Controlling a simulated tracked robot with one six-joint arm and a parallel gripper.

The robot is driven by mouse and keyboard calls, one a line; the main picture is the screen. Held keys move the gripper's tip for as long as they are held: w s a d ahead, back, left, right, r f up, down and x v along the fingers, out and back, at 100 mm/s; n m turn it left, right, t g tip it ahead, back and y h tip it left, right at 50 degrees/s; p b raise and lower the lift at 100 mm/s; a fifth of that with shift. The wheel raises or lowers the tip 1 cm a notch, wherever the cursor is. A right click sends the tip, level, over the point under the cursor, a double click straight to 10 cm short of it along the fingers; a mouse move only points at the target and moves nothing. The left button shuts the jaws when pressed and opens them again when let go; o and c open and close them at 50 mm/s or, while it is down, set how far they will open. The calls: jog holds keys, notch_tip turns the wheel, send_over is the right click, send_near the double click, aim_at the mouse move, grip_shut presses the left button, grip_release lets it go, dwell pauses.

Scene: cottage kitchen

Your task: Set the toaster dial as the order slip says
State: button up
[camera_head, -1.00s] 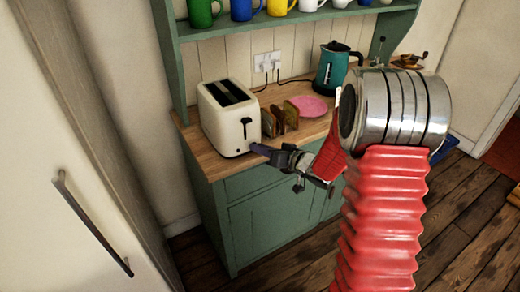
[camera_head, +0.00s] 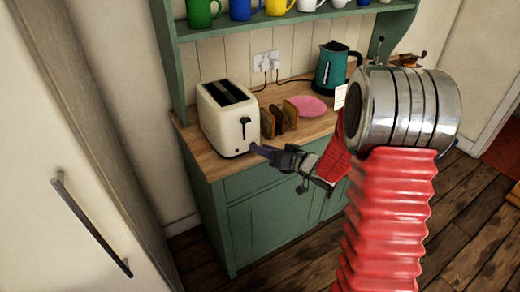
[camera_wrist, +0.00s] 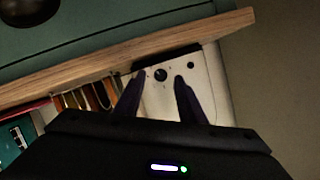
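The cream toaster (camera_head: 222,125) stands at the left end of the wooden counter, with a dark lever on its front. In the wrist view its front face (camera_wrist: 208,95) shows a round black dial (camera_wrist: 161,75) and a smaller dark knob or button (camera_wrist: 190,65). My gripper (camera_head: 256,149) is at the toaster's lower front. In the wrist view my gripper (camera_wrist: 160,77) is open, with one dark finger on each side of the dial; contact cannot be told. A white card (camera_head: 340,97), possibly the order slip, is partly hidden by my arm; its writing is unreadable.
A toast rack (camera_head: 278,120) with slices stands just right of the toaster. Behind are a pink plate (camera_head: 307,105), a teal kettle (camera_head: 331,70) and a wall socket (camera_head: 265,62). A shelf with mugs hangs above. The floor before the cabinet is clear.

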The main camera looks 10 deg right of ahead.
jog(key=v, duration=1.2)
jog(key=shift+s, duration=0.15)
jog(key=shift+d, duration=0.1)
